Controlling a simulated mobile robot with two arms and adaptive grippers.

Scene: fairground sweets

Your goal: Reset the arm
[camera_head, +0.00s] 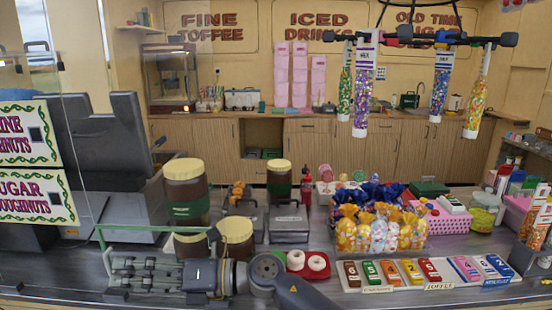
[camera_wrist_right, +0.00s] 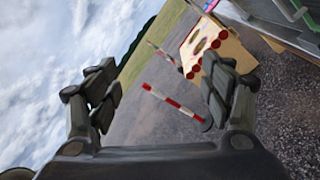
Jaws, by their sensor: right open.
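My right gripper (camera_head: 120,274) is at the lower left of the head view, in front of the counter's near edge. Its arm (camera_head: 290,285) comes in from the lower right and the fingers point left. In the right wrist view the same gripper (camera_wrist_right: 158,92) has its two dark fingers spread wide apart, with nothing between them. Beyond the fingers are grey ground and cloudy sky, and the picture is tilted. My left gripper is not in view.
Brown jars with cream lids (camera_head: 187,190), a red tray (camera_head: 308,265) of doughnuts, sweet bags (camera_head: 378,232) and numbered toffee boxes (camera_head: 388,273) stand on the counter. A glass pane with signs (camera_head: 28,133) is at left. The wrist view shows a red-white barrier (camera_wrist_right: 172,100) outside.

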